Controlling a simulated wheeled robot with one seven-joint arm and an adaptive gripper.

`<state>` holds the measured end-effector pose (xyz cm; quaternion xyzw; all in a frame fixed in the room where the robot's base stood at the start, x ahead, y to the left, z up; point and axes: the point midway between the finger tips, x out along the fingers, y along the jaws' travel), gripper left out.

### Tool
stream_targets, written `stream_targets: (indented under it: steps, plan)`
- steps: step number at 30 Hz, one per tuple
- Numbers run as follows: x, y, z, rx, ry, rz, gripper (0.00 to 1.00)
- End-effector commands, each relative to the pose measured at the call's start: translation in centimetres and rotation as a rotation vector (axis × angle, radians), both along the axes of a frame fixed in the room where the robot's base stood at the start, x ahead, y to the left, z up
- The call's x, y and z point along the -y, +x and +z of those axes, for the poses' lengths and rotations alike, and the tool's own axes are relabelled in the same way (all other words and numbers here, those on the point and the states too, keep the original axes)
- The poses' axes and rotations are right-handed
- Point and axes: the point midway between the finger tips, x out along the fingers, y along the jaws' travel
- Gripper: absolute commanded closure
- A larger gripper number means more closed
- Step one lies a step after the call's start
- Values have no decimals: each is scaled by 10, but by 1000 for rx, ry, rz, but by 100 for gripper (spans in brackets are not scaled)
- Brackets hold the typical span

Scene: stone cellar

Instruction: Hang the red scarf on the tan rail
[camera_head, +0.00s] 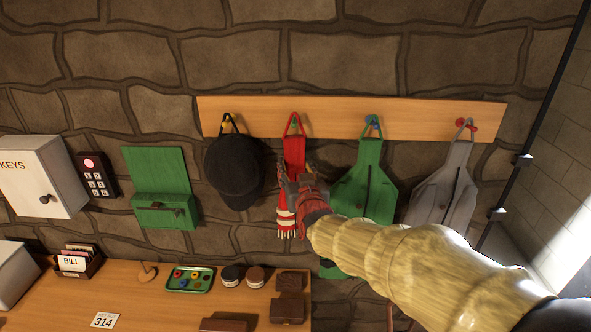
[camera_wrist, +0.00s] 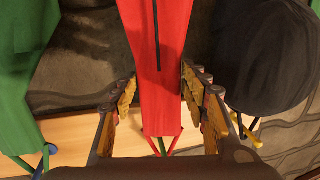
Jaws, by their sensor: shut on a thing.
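The red scarf (camera_head: 294,155) hangs flat in front of the tan rail (camera_head: 340,118), with striped, fringed white and red ends lower down. Its top loop is at a green peg on the rail and appears to go around it; whether it bears on the peg I cannot tell. My gripper (camera_head: 297,183) is at the scarf's middle in the head view. In the wrist view, which is upside down, my gripper's fingers (camera_wrist: 160,98) stand on both sides of the red scarf (camera_wrist: 158,60), shut on it. My gripper hides part of the scarf.
A dark cap (camera_head: 233,170) hangs left of the scarf; a green garment (camera_head: 365,185) and a grey garment (camera_head: 440,190) hang to its right. A green wall box (camera_head: 165,212), a keypad (camera_head: 98,175) and a white key cabinet (camera_head: 40,175) are further left. A wooden desk (camera_head: 140,312) stands below.

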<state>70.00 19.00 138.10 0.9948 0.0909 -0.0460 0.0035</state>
Motion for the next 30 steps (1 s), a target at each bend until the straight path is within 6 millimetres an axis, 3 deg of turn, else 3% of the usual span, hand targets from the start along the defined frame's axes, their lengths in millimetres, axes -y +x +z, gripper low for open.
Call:
stream_targets:
  steps: [14, 15, 26, 30]
  plan:
    - [0, 0, 1, 1, 0, 0, 80]
    - [0, 0, 1, 1, 0, 0, 54]
    - [0, 0, 0, 0, 0, 0, 34]
    - [0, 0, 0, 0, 0, 0, 34]
